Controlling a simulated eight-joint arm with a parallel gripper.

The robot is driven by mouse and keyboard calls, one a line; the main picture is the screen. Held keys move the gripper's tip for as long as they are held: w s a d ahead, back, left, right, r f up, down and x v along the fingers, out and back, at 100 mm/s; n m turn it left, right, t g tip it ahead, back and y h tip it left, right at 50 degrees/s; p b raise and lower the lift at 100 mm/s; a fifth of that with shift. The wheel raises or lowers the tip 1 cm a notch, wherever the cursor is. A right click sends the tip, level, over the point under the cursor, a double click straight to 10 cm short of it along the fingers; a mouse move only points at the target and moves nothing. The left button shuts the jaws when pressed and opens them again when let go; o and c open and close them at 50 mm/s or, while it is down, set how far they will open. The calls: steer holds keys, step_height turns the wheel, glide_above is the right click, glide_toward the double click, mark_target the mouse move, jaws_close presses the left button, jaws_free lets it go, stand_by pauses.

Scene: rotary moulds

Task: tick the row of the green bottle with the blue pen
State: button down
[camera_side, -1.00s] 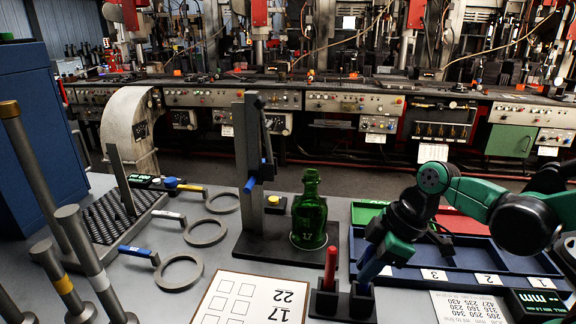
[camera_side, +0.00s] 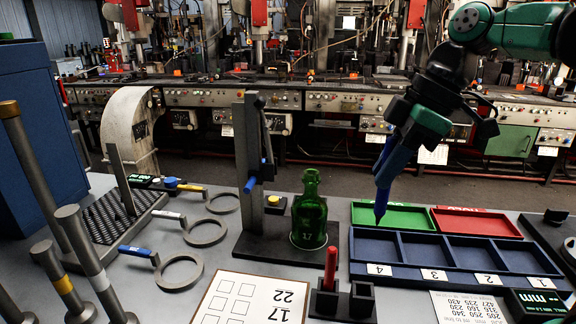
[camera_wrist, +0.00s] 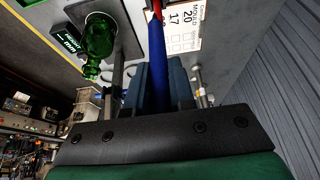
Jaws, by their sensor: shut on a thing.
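My gripper (camera_side: 392,150) is shut on the blue pen (camera_side: 383,185) and holds it nearly upright, tip down, above the tray area. In the wrist view the blue pen (camera_wrist: 157,50) runs out between the two fingers. The green bottle (camera_side: 309,215) stands upright on the black base of a gauge stand; it also shows in the wrist view (camera_wrist: 98,42). The white sheet (camera_side: 250,300) lies at the front, with empty boxes and the numbers 22 and 17 visible. Part of it is cut off.
A black pen holder (camera_side: 343,303) holds a red pen (camera_side: 330,268); its right slot is empty. A blue numbered tray (camera_side: 455,262), a green tray (camera_side: 395,215) and a red tray (camera_side: 475,222) lie at the right. The tall gauge stand (camera_side: 248,170) rises beside the bottle.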

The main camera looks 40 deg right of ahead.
steer(key=shift+w+r, duration=0.1)
steer(key=shift+r, duration=0.8)
steer(key=w+a+f+n+g, duration=0.1)
steer(key=w+a+f+n, duration=0.2)
steer(key=w+a+f, duration=0.35)
steer(key=w+a+f+n+g+y, duration=0.1)
steer(key=w+a+f+n, duration=0.2)
steer(key=a+f, duration=0.6)
steer(key=shift+w+a+f, duration=0.15)
steer(key=shift+w+f, duration=0.45)
steer(key=shift+f, duration=0.7)
steer(key=shift+f, duration=0.6)
steer(key=shift+w, duration=0.3)
steer(key=shift+w, duration=0.15)
steer(key=shift+a, duration=0.7)
stand_by(1.4)
